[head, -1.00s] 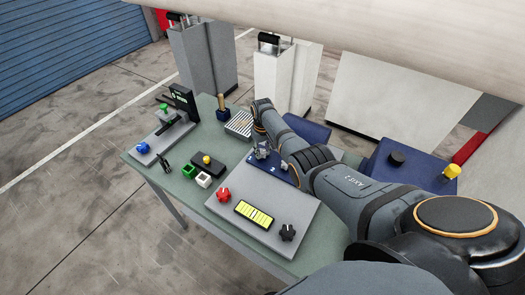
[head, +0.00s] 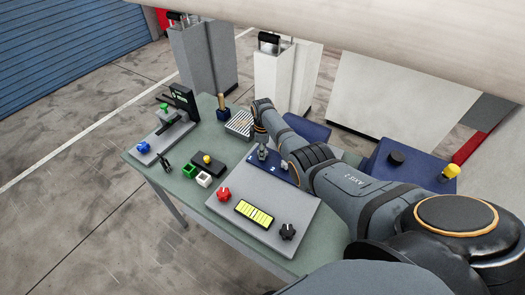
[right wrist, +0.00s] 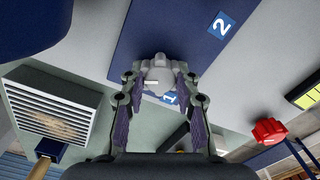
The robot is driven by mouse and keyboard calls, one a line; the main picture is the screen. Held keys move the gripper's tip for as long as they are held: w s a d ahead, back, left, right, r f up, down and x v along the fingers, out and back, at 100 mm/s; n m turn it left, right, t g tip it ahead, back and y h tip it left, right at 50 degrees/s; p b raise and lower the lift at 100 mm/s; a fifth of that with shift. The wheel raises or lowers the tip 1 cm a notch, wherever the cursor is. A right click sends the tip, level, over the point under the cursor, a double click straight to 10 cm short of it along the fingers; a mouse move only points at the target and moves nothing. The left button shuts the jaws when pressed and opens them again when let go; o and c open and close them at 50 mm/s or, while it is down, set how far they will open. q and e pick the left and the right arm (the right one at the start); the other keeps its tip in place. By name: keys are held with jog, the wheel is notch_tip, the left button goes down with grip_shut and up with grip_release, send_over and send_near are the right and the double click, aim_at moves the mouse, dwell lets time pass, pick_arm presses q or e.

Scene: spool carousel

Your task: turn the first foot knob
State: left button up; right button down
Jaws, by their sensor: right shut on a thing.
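A grey foot knob (right wrist: 157,76) sits on the dark blue plate (right wrist: 150,28), beside the label marked 1 (right wrist: 168,98). My right gripper (right wrist: 157,82) reaches over it, with its two fingers shut on the knob's sides. In the head view my right gripper (head: 262,153) points down at the blue plate (head: 282,174), and the knob between the fingers is too small to make out. A second label marked 2 (right wrist: 222,24) lies farther along the plate. My left gripper is not in view.
The grey panel (head: 290,205) also bears a red knob (head: 223,194), a yellow display (head: 253,214) and a black knob (head: 287,231). A slatted tray (head: 240,124) stands behind. Small green and white boxes (head: 204,180) lie to the left.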

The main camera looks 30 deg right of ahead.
jog(key=n, duration=0.5)
jog(key=shift+w+r+n, duration=0.1)
jog(key=shift+r+n, duration=0.05)
jog(key=shift+n, duration=0.15)
dwell(0.5)
jog(key=c, duration=1.2)
grip_release()
jog(key=shift+o, duration=1.1)
notch_tip(320, 180, up, 12)
